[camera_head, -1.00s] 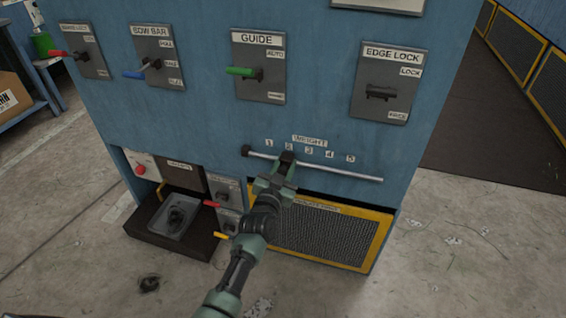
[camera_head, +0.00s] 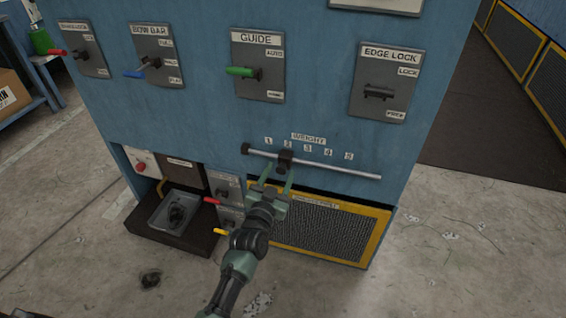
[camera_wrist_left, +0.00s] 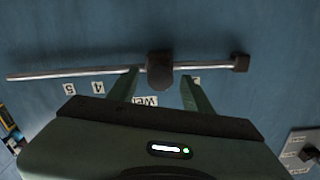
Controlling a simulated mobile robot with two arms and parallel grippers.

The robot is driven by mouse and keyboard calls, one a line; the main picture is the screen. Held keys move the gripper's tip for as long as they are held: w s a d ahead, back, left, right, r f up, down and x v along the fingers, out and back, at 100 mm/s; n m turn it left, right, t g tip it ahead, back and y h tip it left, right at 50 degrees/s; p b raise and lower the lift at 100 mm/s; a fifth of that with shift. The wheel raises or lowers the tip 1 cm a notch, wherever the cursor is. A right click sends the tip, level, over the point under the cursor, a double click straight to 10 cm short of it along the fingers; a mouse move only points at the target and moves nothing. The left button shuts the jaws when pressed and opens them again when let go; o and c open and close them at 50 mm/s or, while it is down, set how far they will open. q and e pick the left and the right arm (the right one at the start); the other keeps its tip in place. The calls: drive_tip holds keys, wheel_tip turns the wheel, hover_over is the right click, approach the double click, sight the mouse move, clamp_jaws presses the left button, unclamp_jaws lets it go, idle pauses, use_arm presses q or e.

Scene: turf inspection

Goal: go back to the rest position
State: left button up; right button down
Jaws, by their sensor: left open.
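My left gripper (camera_head: 273,185) is open and empty, just below and in front of the weight rail on the blue machine. Its two fingers point at the rail. The black sliding weight (camera_head: 285,159) sits on the metal rail (camera_head: 335,169), below the label 2. In the left wrist view the weight (camera_wrist_left: 160,70) shows ahead of and between the open fingers (camera_wrist_left: 163,90), with the rail (camera_wrist_left: 60,73) running across. The fingers do not appear closed on it. My right gripper is not in view.
The blue panel (camera_head: 190,115) carries several levers, including a green GUIDE lever (camera_head: 243,72) and an EDGE LOCK switch (camera_head: 379,92). Red (camera_head: 212,200) and yellow (camera_head: 222,232) levers are close to my left arm. A yellow-framed mesh (camera_head: 330,232) is below. Concrete floor (camera_head: 470,260) is clear at right.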

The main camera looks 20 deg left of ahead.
use_arm(q)
drive_tip(key=shift+s, duration=1.3)
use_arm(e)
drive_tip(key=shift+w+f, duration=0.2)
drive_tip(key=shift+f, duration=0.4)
